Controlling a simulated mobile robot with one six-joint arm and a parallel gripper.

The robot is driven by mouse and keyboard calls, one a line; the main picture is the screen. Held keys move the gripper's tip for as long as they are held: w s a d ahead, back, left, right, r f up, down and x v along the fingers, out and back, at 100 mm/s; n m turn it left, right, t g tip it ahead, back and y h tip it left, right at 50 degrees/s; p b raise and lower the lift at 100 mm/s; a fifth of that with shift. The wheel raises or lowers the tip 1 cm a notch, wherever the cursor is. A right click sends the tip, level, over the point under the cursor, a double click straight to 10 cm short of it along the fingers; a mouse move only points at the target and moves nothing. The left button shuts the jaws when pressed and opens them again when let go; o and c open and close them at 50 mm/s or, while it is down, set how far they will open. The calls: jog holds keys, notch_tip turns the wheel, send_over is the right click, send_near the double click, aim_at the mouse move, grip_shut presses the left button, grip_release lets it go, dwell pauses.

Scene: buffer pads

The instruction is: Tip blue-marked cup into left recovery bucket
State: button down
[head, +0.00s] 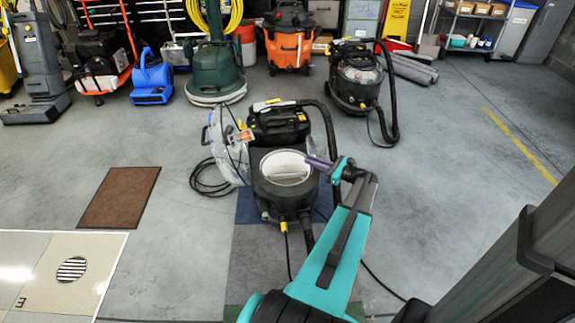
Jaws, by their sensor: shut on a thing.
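My gripper (316,163) is at the end of my teal arm, at the right edge of a black wet vacuum's open body (282,196). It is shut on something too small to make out. Its tip overlaps the right rim of a white round part (285,167) with a bar across it, set in the vacuum's front. I cannot tell whether they touch. No blue-marked cup can be made out, and no marking can be read. I cannot tell which vessel is the left recovery bucket.
A second black vacuum (360,80) with a hose stands behind right. An orange vacuum (290,42), a green floor machine (215,70) and a blue blower (152,80) line the back. A brown mat (119,198) lies left. Cables lie around the near vacuum. The right floor is clear.

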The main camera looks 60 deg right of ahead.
jog(key=shift+s+d+r+m+t+p, duration=0.15)
jog(key=shift+r+m+t+p, duration=0.15)
jog(key=shift+r+p, duration=0.1)
dwell(0.6)
